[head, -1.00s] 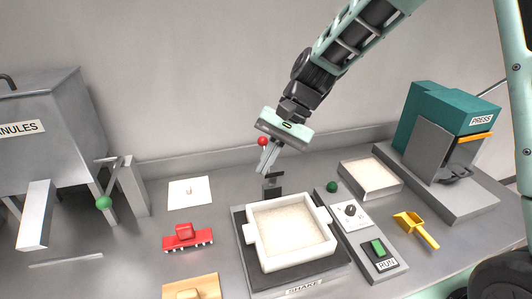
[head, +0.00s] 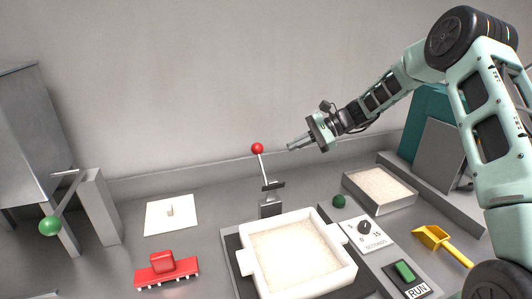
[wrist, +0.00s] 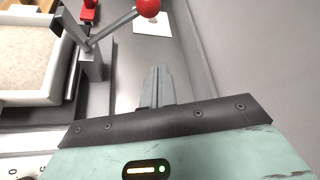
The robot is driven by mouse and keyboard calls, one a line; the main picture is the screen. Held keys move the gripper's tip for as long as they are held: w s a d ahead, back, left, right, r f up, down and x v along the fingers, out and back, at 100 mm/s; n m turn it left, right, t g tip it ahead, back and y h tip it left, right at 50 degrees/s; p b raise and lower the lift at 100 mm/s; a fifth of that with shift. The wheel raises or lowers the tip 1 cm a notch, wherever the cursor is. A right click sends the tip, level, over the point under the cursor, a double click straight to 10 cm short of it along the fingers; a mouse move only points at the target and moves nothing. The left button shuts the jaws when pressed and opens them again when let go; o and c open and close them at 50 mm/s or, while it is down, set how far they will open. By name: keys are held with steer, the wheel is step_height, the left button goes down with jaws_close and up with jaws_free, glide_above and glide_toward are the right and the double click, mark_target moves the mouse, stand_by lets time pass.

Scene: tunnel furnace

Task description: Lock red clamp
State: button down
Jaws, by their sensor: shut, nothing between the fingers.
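The red clamp has a red ball knob (head: 257,148) on a thin grey lever that stands nearly upright and leans slightly left. Its dark base (head: 270,207) stands behind the white square mould (head: 345,277). My gripper (head: 290,147) is shut and empty, to the right of the knob at about its height in the head view, apart from it. In the wrist view the shut fingers (wrist: 157,75) point toward the far table, and the red knob (wrist: 149,7) shows above them with the lever running down left to the clamp base.
A red stamp-like tool (head: 167,270) and a white plate with a peg (head: 172,215) lie left. A tray (head: 408,206), a dial panel (head: 368,235), a green ball (head: 339,201) and a yellow scoop (head: 433,237) stand right. The wall is close behind.

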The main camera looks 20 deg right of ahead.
mark_target(263, 171)
steer(key=shift+a, duration=0.15)
steer(key=a+f+p, duration=0.1)
steer(key=a+p, duration=0.4)
steer(key=a, duration=0.4)
steer(key=shift+w+a, duration=0.15)
steer(key=shift+w, duration=0.05)
stand_by(0.3)
